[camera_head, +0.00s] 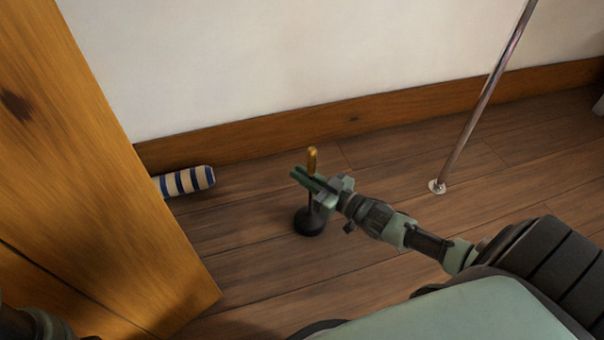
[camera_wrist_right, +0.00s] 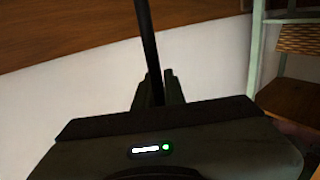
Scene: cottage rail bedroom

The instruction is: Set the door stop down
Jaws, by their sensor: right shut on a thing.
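The door stop appears to be the upright piece with a round black base (camera_head: 309,222), a thin dark stem and a gold-coloured top. My right gripper (camera_head: 308,183) is shut on its stem, between the base and the top. The base is at or just above the wooden floor; I cannot tell whether it touches. In the right wrist view the dark stem (camera_wrist_right: 149,50) runs up between the two fingers (camera_wrist_right: 158,88). My left gripper is not in view; only a bit of my left arm shows at the bottom left corner.
A wooden door or panel (camera_head: 80,180) stands at the left. A blue-and-white striped roll (camera_head: 188,181) lies beyond its edge by the skirting board (camera_head: 385,108). A thin metal pole (camera_head: 480,105) rises from the floor at the right. Floor around the base is clear.

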